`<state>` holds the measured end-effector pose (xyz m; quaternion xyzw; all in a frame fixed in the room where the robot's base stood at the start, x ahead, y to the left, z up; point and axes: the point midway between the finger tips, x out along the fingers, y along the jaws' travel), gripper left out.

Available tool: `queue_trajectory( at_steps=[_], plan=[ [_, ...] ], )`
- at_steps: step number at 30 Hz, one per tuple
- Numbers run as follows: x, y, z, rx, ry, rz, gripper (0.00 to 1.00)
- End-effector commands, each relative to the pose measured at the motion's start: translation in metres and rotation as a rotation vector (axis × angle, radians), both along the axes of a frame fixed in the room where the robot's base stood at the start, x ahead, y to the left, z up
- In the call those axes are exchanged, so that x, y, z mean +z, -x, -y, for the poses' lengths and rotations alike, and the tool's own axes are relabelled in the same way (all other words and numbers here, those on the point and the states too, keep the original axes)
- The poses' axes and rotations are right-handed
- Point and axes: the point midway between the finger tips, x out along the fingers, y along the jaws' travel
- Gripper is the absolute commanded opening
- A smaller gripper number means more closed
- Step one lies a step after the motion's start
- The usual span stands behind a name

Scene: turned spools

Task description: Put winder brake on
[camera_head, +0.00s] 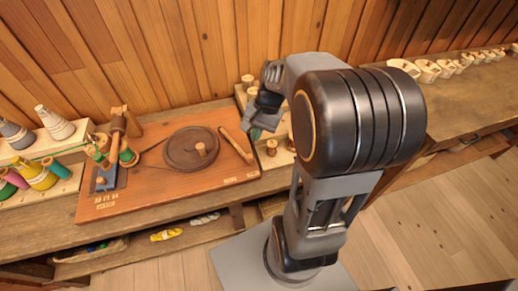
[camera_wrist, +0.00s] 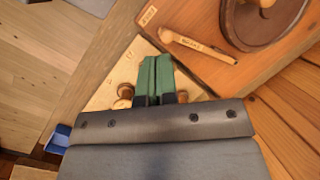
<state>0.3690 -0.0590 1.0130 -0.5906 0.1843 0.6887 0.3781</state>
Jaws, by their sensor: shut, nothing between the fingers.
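The winder's dark round wheel (camera_head: 180,158) with a light wooden peg lies on a red-brown wooden board (camera_head: 150,190). The brake is a light wooden lever (camera_head: 236,146) lying slantwise to the right of the wheel. In the wrist view the lever (camera_wrist: 205,48) carries small lettering and has a rounded left end; a gap shows between it and the wheel (camera_wrist: 262,22). My gripper (camera_head: 257,132) is just right of the lever in the head view, apart from it. Its green fingers (camera_wrist: 155,75) are shut and empty above a pale rack.
The pale rack (camera_wrist: 110,92) beside the board holds wooden spools. A wooden spool post with green thread (camera_head: 126,154) stands at the board's left. Cones of thread (camera_head: 53,123) stand farther left. White cups (camera_head: 428,70) line the right bench. A plank wall rises behind.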

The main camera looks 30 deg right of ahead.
Motion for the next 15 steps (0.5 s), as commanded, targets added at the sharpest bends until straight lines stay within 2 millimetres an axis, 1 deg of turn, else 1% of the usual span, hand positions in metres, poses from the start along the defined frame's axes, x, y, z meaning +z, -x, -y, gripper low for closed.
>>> queue_trajectory(
  at_steps=[1, 3, 7, 12, 15],
  plan=[
    [-0.009, -0.007, 0.015, -0.104, -0.057, -0.062, 0.0],
    [-0.021, -0.016, 0.031, -0.236, -0.135, -0.132, 0.0],
    [-0.042, -0.027, 0.058, -0.435, -0.26, -0.239, 0.0],
    [-0.061, -0.033, 0.081, -0.596, -0.37, -0.326, 0.0],
    [-0.067, -0.034, 0.088, -0.643, -0.402, -0.351, 0.0]
  ],
)
